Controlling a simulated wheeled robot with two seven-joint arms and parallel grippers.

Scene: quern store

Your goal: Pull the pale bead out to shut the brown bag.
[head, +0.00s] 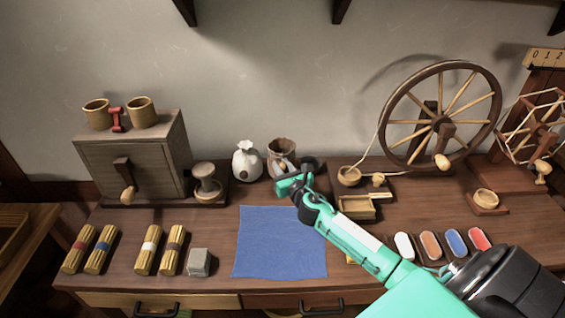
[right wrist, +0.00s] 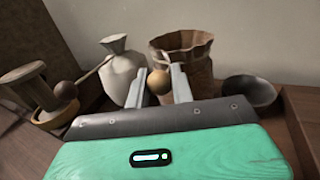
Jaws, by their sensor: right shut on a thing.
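The brown bag (head: 281,148) stands open at the back of the bench, right of a white tied bag (head: 246,160). In the right wrist view the brown bag (right wrist: 194,62) has a wide, crinkled open mouth. The pale bead (right wrist: 159,81) is at its near left side, between the fingertips. My right gripper (right wrist: 160,86) is shut on the bead, just in front of the brown bag. In the head view my right gripper (head: 284,178) covers the bag's lower part, and the bead is hard to make out. My left gripper does not show.
A dark bowl (right wrist: 250,91) stands right of the brown bag. A wooden pestle-like piece (head: 208,184) stands left of the white bag. A spinning wheel (head: 440,115) stands at the right.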

